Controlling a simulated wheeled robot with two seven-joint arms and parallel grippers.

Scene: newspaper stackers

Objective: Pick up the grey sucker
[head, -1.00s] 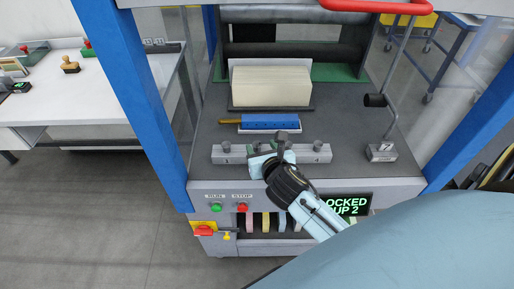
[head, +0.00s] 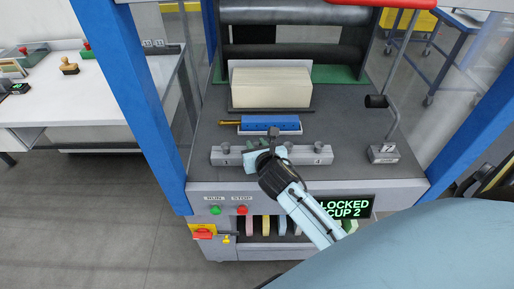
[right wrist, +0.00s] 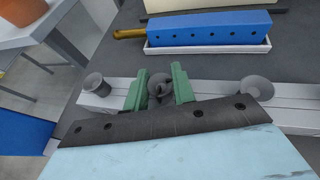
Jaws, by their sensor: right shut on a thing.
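In the right wrist view, a round dark grey sucker (right wrist: 160,86) sits between the two green fingers of my right gripper (right wrist: 159,90), which is shut on it. In the head view, my right gripper (head: 265,148) is over the middle-left part of the pale grey bar (head: 236,157); the gripper hides most of the held sucker there. I cannot tell whether the sucker is clear of the bar. Other grey suckers stand on the bar: one at its left end (head: 225,147), one right of the gripper (head: 289,147) and one at the right end (head: 318,148). My left gripper is not in view.
Behind the bar lie a blue block (head: 270,123) in a white tray and a cream paper stack (head: 271,86). Blue posts (head: 143,100) flank the machine. A display (head: 346,207) reads "LOCKED CUP 2". A crank handle (head: 376,101) stands at the right.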

